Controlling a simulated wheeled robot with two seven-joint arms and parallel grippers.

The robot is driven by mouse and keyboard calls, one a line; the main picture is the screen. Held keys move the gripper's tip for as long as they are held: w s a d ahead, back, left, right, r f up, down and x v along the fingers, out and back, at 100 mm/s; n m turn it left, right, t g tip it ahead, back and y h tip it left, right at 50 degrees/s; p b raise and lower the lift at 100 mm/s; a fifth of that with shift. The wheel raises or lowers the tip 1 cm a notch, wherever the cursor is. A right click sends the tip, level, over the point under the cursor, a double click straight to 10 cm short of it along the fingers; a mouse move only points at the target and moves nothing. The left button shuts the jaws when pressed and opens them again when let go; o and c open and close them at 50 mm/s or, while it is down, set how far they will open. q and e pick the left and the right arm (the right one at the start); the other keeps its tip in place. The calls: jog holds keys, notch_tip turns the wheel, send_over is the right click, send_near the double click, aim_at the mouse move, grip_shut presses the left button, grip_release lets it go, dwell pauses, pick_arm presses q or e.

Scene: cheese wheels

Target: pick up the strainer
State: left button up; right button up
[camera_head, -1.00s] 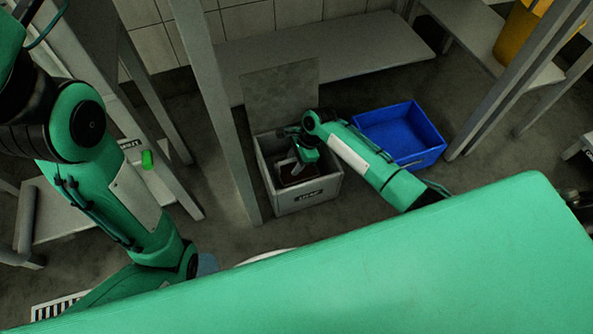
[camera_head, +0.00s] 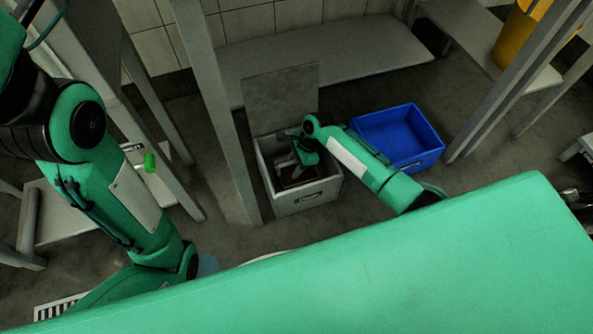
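My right gripper (camera_head: 296,168) reaches down inside an open grey box (camera_head: 307,198) on the floor. Its fingers are small and dark in this view, so I cannot tell whether they are open or shut. A dark reddish-brown thing (camera_head: 299,180) lies in the box below the gripper. I cannot make out a strainer for certain. My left arm comes down along the left side, and its gripper is not in view.
The box's lid (camera_head: 281,97) stands raised at the back. A blue crate (camera_head: 399,137) stands just right of the box, near my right arm. A grey post (camera_head: 213,100) rises close to the box's left. A low grey bench (camera_head: 335,50) runs behind.

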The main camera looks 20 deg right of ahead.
dwell(0.3)
grip_shut()
dwell(1.3)
